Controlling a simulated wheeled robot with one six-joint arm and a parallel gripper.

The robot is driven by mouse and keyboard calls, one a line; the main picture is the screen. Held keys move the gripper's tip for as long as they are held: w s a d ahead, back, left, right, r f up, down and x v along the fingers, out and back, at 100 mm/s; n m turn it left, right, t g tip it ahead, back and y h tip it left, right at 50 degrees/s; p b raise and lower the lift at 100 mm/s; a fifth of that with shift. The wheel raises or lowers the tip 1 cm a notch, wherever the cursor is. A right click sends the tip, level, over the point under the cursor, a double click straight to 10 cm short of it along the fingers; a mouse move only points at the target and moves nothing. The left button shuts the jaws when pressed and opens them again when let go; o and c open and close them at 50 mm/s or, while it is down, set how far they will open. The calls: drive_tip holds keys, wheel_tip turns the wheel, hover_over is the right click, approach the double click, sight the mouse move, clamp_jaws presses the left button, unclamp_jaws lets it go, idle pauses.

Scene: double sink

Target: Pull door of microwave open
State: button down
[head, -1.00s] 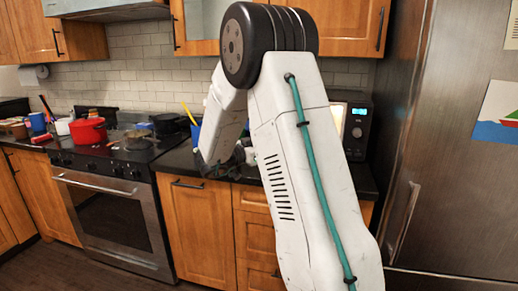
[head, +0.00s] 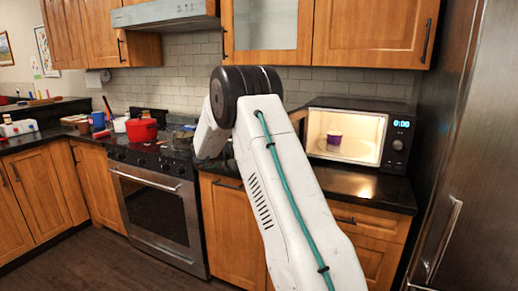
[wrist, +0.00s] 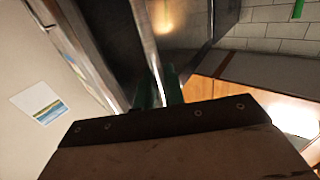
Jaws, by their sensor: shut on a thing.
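The microwave (head: 397,141) stands on the dark counter at the right in the head view. Its lit interior shows plainly, with a small purple cup (head: 334,137) inside, and its display reads 0:00. The door is mostly hidden behind my arm in that view, so I cannot tell how far it stands open. In the wrist view my gripper (wrist: 158,88) has its green fingers shut on an upright metallic bar, the microwave door handle (wrist: 147,45). The dark door panel is beside it. My arm hides the gripper in the head view.
The steel fridge (head: 460,130) stands close at the right. The stove (head: 155,205) with a red pot (head: 141,130) is left of my arm. Wooden cabinets (head: 235,222) run below the counter. The floor (head: 110,265) at lower left is clear.

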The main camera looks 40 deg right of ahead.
drive_tip(key=shift+d+r, duration=0.1)
drive_tip(key=shift+r, duration=0.05)
drive_tip(key=c, duration=1.6)
unclamp_jaws()
drive_tip(key=shift+d, duration=0.1)
drive_tip(key=shift+o, duration=0.2)
drive_tip(key=shift+a, duration=0.2)
drive_tip(key=v, duration=0.7)
drive_tip(key=shift+w+a, duration=0.15)
drive_tip(key=shift+a, duration=0.2)
